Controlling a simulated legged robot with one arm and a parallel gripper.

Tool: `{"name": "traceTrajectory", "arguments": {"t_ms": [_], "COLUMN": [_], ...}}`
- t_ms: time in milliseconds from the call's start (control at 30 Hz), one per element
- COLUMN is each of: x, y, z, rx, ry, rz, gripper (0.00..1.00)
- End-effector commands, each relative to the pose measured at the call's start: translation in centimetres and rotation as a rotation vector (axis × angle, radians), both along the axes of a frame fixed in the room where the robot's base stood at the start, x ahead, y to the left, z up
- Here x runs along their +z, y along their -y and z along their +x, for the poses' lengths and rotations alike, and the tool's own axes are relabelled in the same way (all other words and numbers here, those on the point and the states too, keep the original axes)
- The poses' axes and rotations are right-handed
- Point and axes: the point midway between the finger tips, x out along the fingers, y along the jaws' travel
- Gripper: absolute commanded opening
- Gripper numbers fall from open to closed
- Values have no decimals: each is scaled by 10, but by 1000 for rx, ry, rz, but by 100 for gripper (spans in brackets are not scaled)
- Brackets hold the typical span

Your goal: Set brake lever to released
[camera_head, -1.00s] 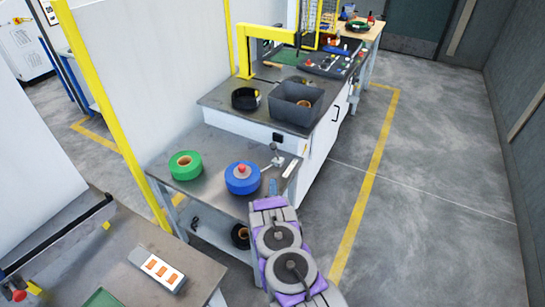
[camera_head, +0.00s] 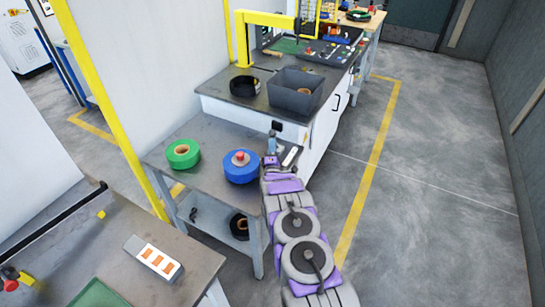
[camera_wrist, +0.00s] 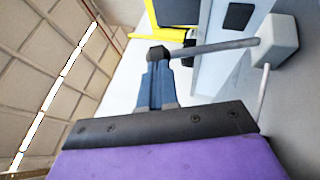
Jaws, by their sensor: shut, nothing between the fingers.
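The brake lever shows in the wrist view as a grey rod (camera_wrist: 215,47) reaching from a light grey block to a dark end beside my fingertips. In the head view my gripper (camera_head: 271,146) is at the lever's place on the small metal table, right of the blue roll, and largely covers the lever. In the wrist view my gripper (camera_wrist: 157,66) has its blue-grey fingers shut with nothing between them. Its tips overlap the dark rod end; I cannot tell whether they touch it. A thin rod runs down from the block.
A blue roll (camera_head: 241,167) with a red knob and a green roll (camera_head: 183,154) lie on the small table (camera_head: 205,182). Behind stand a white cabinet (camera_head: 320,137), a grey bin (camera_head: 296,92) and a yellow arm frame (camera_head: 268,20). Open floor lies to the right.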

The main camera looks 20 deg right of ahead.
Motion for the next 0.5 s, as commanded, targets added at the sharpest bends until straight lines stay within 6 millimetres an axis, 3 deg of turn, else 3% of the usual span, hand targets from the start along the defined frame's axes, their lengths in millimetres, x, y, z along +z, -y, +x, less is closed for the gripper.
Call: {"name": "traceTrajectory", "arguments": {"t_ms": [500], "x": [4], "y": [3], "z": [8], "rx": [1], "ry": [-1], "rz": [0], "gripper": [0]}}
